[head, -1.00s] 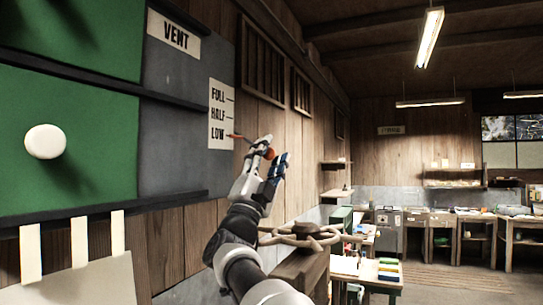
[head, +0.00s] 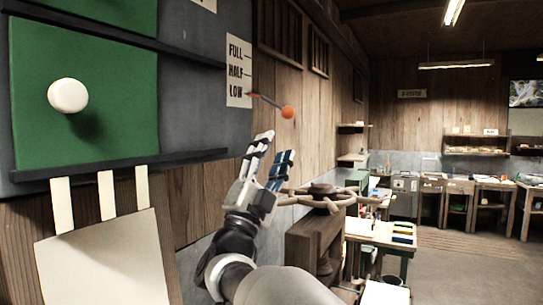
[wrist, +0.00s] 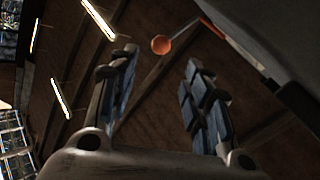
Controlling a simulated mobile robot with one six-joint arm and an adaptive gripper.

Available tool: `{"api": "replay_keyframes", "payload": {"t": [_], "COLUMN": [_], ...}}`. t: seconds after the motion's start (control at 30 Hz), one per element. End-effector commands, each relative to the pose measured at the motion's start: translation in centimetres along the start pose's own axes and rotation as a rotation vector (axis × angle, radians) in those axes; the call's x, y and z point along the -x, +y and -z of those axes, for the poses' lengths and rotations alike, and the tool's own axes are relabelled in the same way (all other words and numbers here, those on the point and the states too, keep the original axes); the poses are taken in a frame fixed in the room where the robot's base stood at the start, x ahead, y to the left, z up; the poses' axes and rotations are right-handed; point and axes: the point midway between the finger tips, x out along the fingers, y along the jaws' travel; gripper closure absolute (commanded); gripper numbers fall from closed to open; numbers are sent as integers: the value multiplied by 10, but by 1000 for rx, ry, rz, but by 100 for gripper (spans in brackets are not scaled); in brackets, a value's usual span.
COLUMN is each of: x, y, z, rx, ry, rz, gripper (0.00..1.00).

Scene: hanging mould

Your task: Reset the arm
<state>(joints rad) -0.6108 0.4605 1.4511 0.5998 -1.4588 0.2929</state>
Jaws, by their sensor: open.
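My gripper (head: 272,158) is open and empty in the head view, pointing up in front of the plank wall. In the wrist view its two blue-padded fingers (wrist: 157,95) stand apart with nothing between them. An orange ball-tipped lever (head: 287,112) sticks out from the panel above and right of the fingertips, its red rod pointing near LOW on the FULL, HALF, LOW label (head: 238,72). The ball (wrist: 161,45) also shows in the wrist view, beyond the fingertips and apart from them.
A handwheel (head: 322,196) on a wooden stand is just right of my gripper. A green panel with a white knob (head: 68,95) is at left, above a pale sheet (head: 105,262).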

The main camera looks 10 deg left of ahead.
Motion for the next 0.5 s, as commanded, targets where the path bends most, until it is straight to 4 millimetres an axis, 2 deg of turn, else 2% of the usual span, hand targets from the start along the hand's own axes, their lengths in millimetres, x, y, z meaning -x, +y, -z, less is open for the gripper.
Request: {"api": "replay_keyframes", "payload": {"t": [0.37,0.5], "x": [4,-5], "y": [0,3], "z": [0,4], "rx": [1,24], "ry": [0,-56], "rz": [0,-8], "gripper": [55,55]}}
